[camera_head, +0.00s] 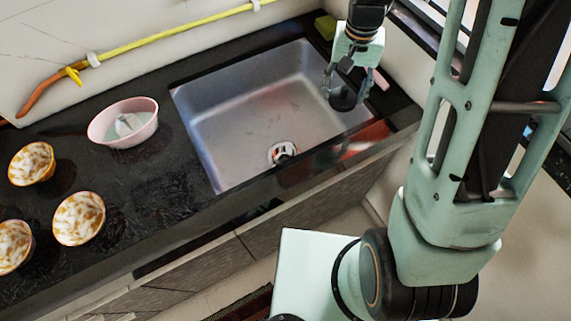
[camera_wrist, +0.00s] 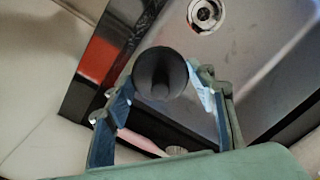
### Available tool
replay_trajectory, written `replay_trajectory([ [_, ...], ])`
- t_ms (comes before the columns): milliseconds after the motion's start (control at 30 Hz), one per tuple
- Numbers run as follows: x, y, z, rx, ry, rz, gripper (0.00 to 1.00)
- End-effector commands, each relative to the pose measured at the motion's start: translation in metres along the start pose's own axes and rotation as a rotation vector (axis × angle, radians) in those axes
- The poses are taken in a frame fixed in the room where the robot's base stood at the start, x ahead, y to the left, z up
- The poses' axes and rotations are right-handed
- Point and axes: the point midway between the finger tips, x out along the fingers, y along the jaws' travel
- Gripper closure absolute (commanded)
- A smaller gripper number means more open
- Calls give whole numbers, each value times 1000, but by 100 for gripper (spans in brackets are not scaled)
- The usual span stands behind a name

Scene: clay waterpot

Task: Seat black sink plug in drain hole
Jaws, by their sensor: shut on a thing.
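The black sink plug (camera_head: 343,98) is round and dark. My gripper (camera_head: 343,88) is shut on it and holds it above the right end of the sink. In the wrist view the plug (camera_wrist: 160,75) sits between the two fingertips of my gripper (camera_wrist: 160,88). The drain hole (camera_head: 282,153) has a metal ring and lies in the sink floor near the front wall. It also shows at the top of the wrist view (camera_wrist: 204,14), apart from the plug, and nothing covers it there.
The grey sink (camera_head: 250,115) is set in a black counter (camera_head: 150,185). A pink bowl (camera_head: 123,122) and several patterned bowls (camera_head: 79,218) stand on the counter at left. A yellow-green sponge (camera_head: 326,26) lies behind the sink. A pink item (camera_wrist: 145,140) shows below the plug in the wrist view.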

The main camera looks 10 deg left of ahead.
Motion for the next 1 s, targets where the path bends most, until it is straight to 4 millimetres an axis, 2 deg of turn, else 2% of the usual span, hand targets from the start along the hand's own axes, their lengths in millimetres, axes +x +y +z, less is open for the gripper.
replay_trajectory([
  [33, 23, -10, 1, 1, 0, 0, 74],
  [600, 139, -106, 17, 65, 0, -1, 74],
  [800, 168, -132, 26, 86, 0, -1, 74],
  [1000, 179, -144, 30, 96, -1, -1, 74],
])
